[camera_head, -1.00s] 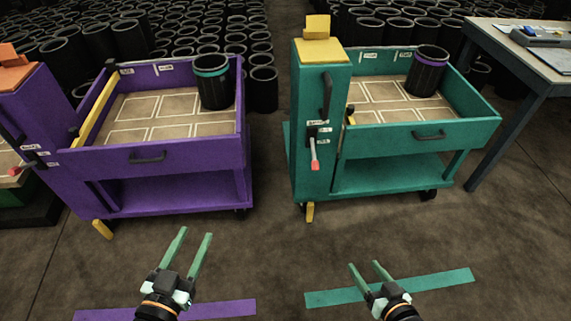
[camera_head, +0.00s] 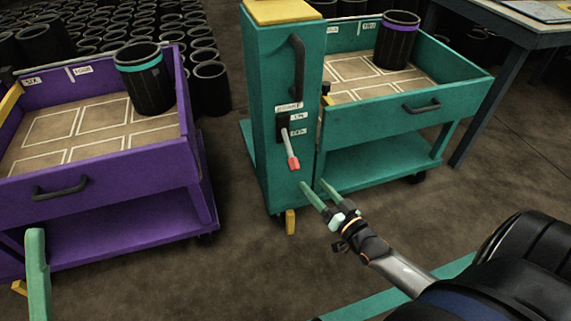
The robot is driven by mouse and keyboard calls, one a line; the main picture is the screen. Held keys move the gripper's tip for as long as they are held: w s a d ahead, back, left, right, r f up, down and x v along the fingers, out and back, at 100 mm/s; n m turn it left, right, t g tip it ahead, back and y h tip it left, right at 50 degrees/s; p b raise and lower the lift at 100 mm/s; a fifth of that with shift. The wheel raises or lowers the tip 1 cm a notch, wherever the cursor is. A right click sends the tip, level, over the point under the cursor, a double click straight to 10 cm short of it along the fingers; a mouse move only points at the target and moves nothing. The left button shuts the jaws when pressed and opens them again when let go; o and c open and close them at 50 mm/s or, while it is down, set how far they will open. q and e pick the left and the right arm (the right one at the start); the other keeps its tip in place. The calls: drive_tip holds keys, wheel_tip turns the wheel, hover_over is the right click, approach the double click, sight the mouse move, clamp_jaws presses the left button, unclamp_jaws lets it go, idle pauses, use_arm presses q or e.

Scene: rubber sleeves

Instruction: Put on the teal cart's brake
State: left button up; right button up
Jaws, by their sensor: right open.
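The teal cart (camera_head: 380,126) stands right of centre with a tall post (camera_head: 272,65) at its left end. On the post's front, a brake lever (camera_head: 291,155) with a red end hangs downward beside small labels; the top one seems to read BRAKE, the lower ones are too small to read surely. A yellow foot (camera_head: 290,221) shows under the post. My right gripper (camera_head: 313,184) is open and empty, its green fingers pointing toward the post, a little below and right of the lever, apart from it. Only one green finger of my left gripper (camera_head: 37,265) shows, at the lower left.
A black vertical handle (camera_head: 297,65) is on the post above the lever. The purple cart (camera_head: 120,190) stands at left, holding a teal-banded black sleeve (camera_head: 144,78). A purple-banded sleeve (camera_head: 397,40) stands in the teal cart. A table (camera_head: 480,45) is at right. Floor between the carts is clear.

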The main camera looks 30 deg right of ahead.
sight(293, 161)
use_arm(q)
drive_tip(key=shift+n, duration=0.3)
wheel_tip(293, 161, down, 4)
drive_tip(key=b, duration=0.3)
drive_tip(key=shift+w+d, duration=0.1)
drive_tip(key=shift+d, duration=0.05)
use_arm(e)
drive_tip(key=w, duration=1)
drive_tip(key=shift+w+a, duration=0.15)
drive_tip(key=shift+w, duration=0.2)
clamp_jaws()
